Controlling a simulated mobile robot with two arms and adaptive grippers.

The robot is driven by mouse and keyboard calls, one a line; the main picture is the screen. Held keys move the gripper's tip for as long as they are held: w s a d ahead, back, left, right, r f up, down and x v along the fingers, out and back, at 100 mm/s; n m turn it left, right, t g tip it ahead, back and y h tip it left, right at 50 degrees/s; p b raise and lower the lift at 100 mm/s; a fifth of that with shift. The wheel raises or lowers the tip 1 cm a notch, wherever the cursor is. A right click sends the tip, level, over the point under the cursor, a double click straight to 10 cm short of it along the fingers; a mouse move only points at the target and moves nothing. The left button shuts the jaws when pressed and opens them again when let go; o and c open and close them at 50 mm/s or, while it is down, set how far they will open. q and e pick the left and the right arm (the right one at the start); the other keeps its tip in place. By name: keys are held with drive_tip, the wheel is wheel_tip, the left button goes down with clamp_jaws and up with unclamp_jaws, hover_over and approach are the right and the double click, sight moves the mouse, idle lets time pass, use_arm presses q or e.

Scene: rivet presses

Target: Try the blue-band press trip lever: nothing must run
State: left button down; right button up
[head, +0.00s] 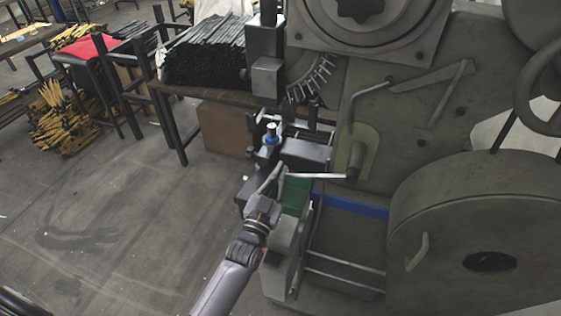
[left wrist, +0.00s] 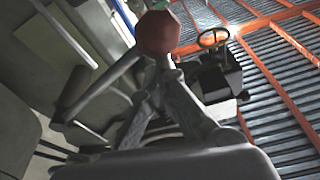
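The press with the blue band (head: 350,202) fills the right of the head view. Its trip lever (head: 318,176) is a pale rod reaching left from a dark pivot on the press side. In the left wrist view the lever (left wrist: 103,84) slants up to a dark red faceted knob (left wrist: 157,33). My left gripper (head: 281,170) is at the lever's free end, and it also shows in the left wrist view (left wrist: 162,72). Its fingers converge on the lever end just below the knob and appear shut on it. The fingers hide the knob in the head view. My right gripper is out of view.
A large round guard (head: 480,225) stands at the lower right. A dark table (head: 225,94) with stacked dark rods and a brown carton (head: 225,128) are behind. Yellow strips (head: 60,120) lie at the far left. The grey floor (head: 110,220) at left is clear.

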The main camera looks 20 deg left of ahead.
use_arm(q)
drive_tip(key=shift+s+f, duration=0.1)
drive_tip(key=shift+f, duration=0.4)
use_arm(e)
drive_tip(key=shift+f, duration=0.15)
use_arm(q)
wheel_tip(320, 180, up, 5)
drive_tip(key=p, duration=0.4)
drive_tip(key=b+v, duration=0.3)
drive_tip(key=v, duration=0.6)
drive_tip(key=shift+s+d, duration=0.3)
drive_tip(key=shift+d, duration=0.1)
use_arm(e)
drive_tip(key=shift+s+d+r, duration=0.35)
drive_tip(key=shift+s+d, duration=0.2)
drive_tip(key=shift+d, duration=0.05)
use_arm(q)
drive_tip(key=shift+a+f, duration=0.1)
drive_tip(key=shift+f, duration=0.05)
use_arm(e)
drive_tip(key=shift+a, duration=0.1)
